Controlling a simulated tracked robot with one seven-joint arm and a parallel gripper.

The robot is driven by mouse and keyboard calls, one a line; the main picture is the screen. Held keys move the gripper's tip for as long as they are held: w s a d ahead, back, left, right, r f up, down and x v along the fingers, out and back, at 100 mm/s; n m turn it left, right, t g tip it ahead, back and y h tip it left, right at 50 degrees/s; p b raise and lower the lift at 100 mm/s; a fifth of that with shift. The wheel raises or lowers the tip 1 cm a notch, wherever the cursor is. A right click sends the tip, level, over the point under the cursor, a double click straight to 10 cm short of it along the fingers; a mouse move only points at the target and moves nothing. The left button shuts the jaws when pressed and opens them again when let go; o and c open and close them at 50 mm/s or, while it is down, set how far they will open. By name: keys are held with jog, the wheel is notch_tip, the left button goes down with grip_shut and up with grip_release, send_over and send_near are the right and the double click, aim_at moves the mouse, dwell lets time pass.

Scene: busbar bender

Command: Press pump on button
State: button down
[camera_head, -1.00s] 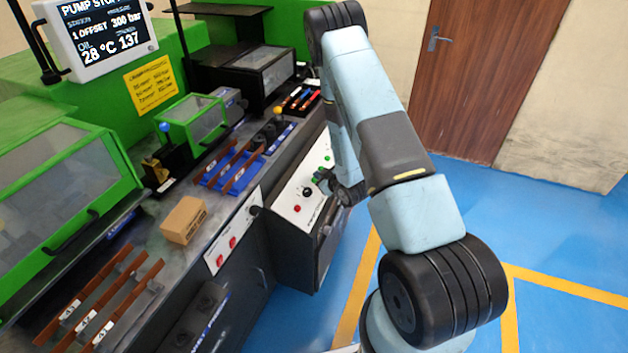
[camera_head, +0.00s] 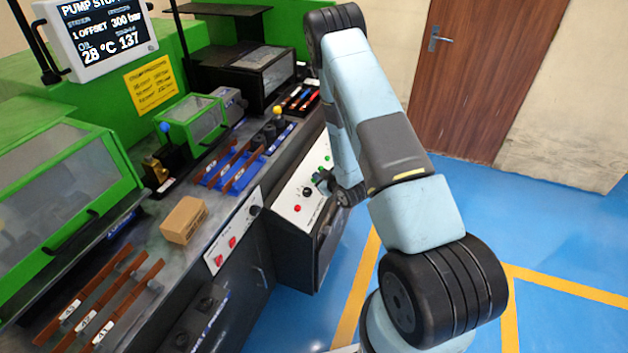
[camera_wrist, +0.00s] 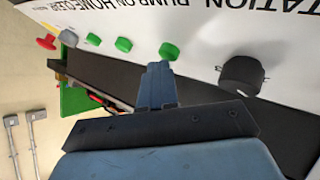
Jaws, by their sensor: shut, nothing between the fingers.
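The pump on button (camera_wrist: 168,51) is a green round button on the white control panel (camera_wrist: 210,25), beside the printed words PUMP ON in the wrist view. The black station knob (camera_wrist: 243,76) is to its right, and more green buttons (camera_wrist: 123,45) are to its left. My gripper (camera_wrist: 157,68) is shut and empty, its tips right by the pump on button. I cannot tell whether they touch it. In the head view my gripper (camera_head: 321,178) is at the panel (camera_head: 290,200) and partly covers its buttons.
The screen (camera_head: 98,38) reads PUMP STOP, with the rest cut off, and 300 bar. A red button (camera_wrist: 46,42) is at the panel's far end. A cardboard box (camera_head: 184,220) and copper bars (camera_head: 105,300) lie on the bench. Blue floor is clear at right.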

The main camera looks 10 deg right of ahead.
jog(key=shift+a+f, duration=0.1)
jog(key=shift+f, duration=0.05)
dwell(0.6)
jog(key=shift+s+d+r, duration=0.1)
jog(key=shift+d+r, duration=0.1)
jog(key=shift+r, duration=0.25)
jog(key=shift+s+d+r, duration=0.1)
jog(key=shift+d+r, duration=0.05)
jog(key=shift+r, duration=0.25)
jog(key=shift+r, duration=0.1)
jog(key=shift+s+d+r, duration=0.2)
jog(key=shift+d+r, duration=0.1)
jog(key=shift+r, duration=0.4)
jog(key=shift+s+d+r, duration=0.25)
jog(key=shift+d+r, duration=0.05)
jog(key=shift+r, duration=0.45)
jog(key=shift+s+d+r, duration=0.2)
jog(key=shift+d+r, duration=0.1)
jog(key=shift+r, duration=0.4)
